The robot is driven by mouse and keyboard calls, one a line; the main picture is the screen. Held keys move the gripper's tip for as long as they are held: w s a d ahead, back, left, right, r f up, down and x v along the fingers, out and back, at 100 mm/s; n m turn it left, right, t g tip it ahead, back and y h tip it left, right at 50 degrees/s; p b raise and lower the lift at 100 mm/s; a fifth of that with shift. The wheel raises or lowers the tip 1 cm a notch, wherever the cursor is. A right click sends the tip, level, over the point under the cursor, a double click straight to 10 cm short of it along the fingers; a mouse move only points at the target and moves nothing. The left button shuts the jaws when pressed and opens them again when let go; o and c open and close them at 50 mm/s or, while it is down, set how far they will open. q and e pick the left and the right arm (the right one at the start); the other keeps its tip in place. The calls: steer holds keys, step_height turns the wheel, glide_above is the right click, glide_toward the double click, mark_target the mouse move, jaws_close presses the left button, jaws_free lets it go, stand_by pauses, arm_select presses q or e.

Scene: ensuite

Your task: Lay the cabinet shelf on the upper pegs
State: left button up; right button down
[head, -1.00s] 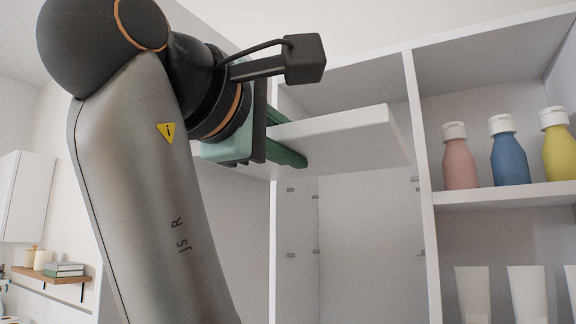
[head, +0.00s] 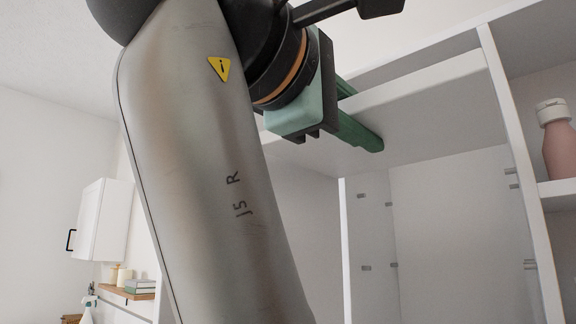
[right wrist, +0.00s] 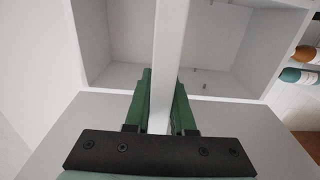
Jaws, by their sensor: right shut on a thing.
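The white cabinet shelf (head: 430,112) is a flat board, seen from below in the head view. My right gripper (head: 362,125) is shut on its front edge with green fingers. The right wrist view shows the shelf (right wrist: 170,50) edge-on between the fingers (right wrist: 161,95). The shelf is at the open left bay of the cabinet (head: 490,70), its right end close to the divider. In the head view it appears above the upper pegs (head: 361,196), with another upper peg on the right (head: 511,171). Contact with the pegs cannot be seen. My left gripper is not in view.
Lower pegs (head: 366,267) sit further down the same bay, which looks empty below the shelf. A pink bottle (head: 558,140) stands in the right bay. A white wall cabinet (head: 102,220) and a wooden wall shelf (head: 126,291) are at the left.

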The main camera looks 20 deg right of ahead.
mark_target(387, 142)
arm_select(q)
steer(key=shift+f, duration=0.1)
arm_select(e)
steer(key=shift+b+x, duration=0.4)
steer(key=shift+x, duration=2.4)
steer(key=x, duration=0.4)
steer(key=shift+b, duration=0.4)
steer(key=x, duration=0.6)
steer(key=shift+w+d, duration=0.15)
steer(key=shift+d, duration=0.05)
arm_select(q)
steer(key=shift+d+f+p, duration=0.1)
steer(key=shift+p, duration=0.45)
arm_select(e)
steer(key=shift+x, duration=2.95)
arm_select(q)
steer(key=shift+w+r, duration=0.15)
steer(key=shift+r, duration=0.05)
arm_select(e)
steer(key=shift+r, duration=0.1)
